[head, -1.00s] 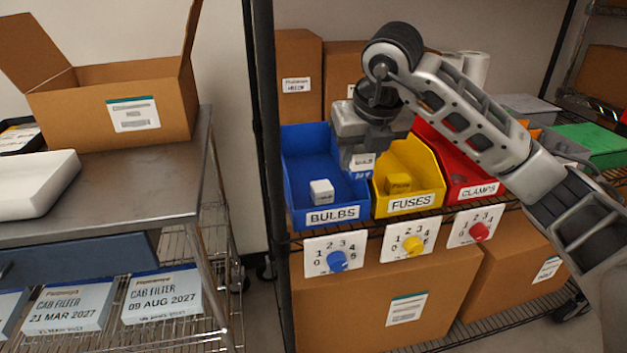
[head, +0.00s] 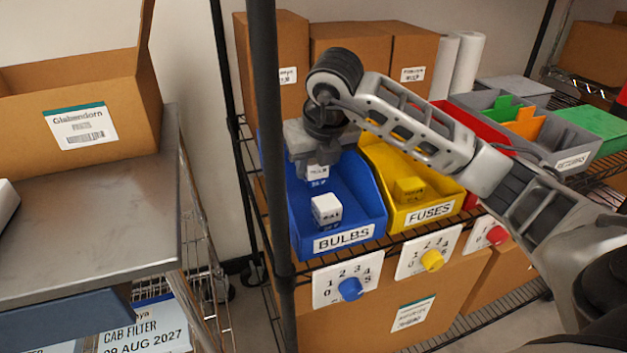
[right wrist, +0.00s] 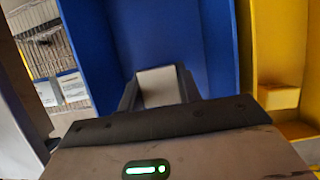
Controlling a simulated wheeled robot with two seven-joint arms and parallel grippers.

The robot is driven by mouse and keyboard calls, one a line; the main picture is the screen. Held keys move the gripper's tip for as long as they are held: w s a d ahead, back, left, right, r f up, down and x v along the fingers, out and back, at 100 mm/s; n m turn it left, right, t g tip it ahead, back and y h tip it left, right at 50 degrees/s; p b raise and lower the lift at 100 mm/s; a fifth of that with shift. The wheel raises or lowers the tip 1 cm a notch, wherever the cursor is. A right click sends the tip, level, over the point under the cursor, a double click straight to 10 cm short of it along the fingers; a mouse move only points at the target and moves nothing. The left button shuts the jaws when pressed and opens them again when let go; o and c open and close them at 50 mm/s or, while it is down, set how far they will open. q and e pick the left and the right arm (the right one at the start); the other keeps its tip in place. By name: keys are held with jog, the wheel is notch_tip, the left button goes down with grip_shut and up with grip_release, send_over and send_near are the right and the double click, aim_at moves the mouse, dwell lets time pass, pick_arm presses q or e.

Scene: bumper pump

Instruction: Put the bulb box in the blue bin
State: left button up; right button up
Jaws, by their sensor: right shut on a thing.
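The blue bin (head: 375,215), labelled BULBS, stands on the wire shelf. A small white bulb box (head: 326,209) sits inside it toward the front. My right gripper (head: 318,168) is above the back part of the blue bin, pointing down. It is shut on another small white bulb box (head: 318,173), partly hidden by the fingers. In the right wrist view this held box (right wrist: 160,86) shows between the fingertips, with the bin's blue walls (right wrist: 222,45) around it. I cannot tell whether it touches the bin floor.
The yellow FUSES bin (head: 440,205) is right beside the blue bin, with a red bin (head: 497,138) beyond. A dark shelf post (head: 268,130) stands at the left. Cardboard boxes (head: 362,52) are behind. A metal table (head: 90,215) with an open carton (head: 85,110) is at left.

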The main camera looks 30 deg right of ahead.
aim_at(314, 178)
jog(key=shift+f, duration=1.75)
jog(key=shift+f+b, duration=0.15)
jog(key=shift+b, duration=0.15)
jog(key=o, duration=1)
jog(key=shift+r, duration=0.4)
jog(key=shift+p+v, duration=0.8)
jog(key=shift+v, duration=5.05)
